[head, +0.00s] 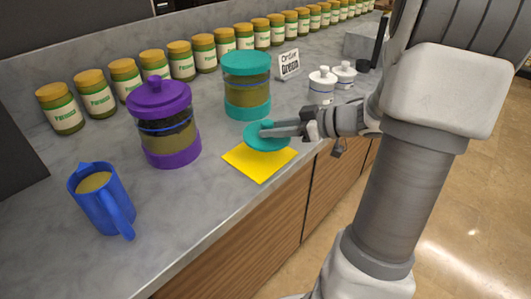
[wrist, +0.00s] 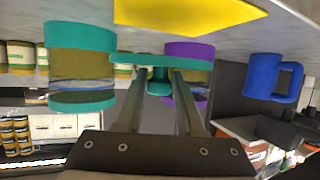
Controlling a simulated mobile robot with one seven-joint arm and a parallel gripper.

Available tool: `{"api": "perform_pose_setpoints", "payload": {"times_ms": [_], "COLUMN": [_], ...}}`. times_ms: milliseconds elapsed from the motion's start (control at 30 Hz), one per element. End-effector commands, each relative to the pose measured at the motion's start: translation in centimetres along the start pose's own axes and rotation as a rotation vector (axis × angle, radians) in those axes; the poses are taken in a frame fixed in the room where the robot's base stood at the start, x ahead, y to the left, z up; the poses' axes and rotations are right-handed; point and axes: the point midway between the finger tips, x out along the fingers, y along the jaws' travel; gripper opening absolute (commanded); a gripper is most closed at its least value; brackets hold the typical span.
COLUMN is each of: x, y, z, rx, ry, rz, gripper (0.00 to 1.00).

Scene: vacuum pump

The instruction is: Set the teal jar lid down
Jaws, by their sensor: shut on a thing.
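The teal jar lid (head: 261,142) is in my gripper (head: 268,130), whose fingers are shut on its knob. In the wrist view, which looks upside down, the lid (wrist: 130,59) lies level, and my gripper (wrist: 159,80) has a finger on each side of the knob. The lid is over the back part of a yellow mat (head: 259,167) on the counter. A gap shows between lid and mat (wrist: 190,14) in the wrist view. The teal jar (head: 247,88) stands upright without a lid just behind; it also shows in the wrist view (wrist: 82,68).
A purple lidded jar (head: 170,148) stands left of the mat, and a blue jug (head: 100,198) at the front left. Two small white pots (head: 321,88) and a sign (head: 288,64) stand to the right. Several labelled jars (head: 94,94) line the back. The counter's front edge is close to the mat.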

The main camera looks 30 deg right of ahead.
Motion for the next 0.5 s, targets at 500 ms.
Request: {"api": "perform_pose_setpoints", "payload": {"times_ms": [500], "x": [3.3], "y": [-1.4], "z": [4.2], "rx": [0.003], "ry": [0.0], "rz": [0.002], "gripper": [0.0]}}
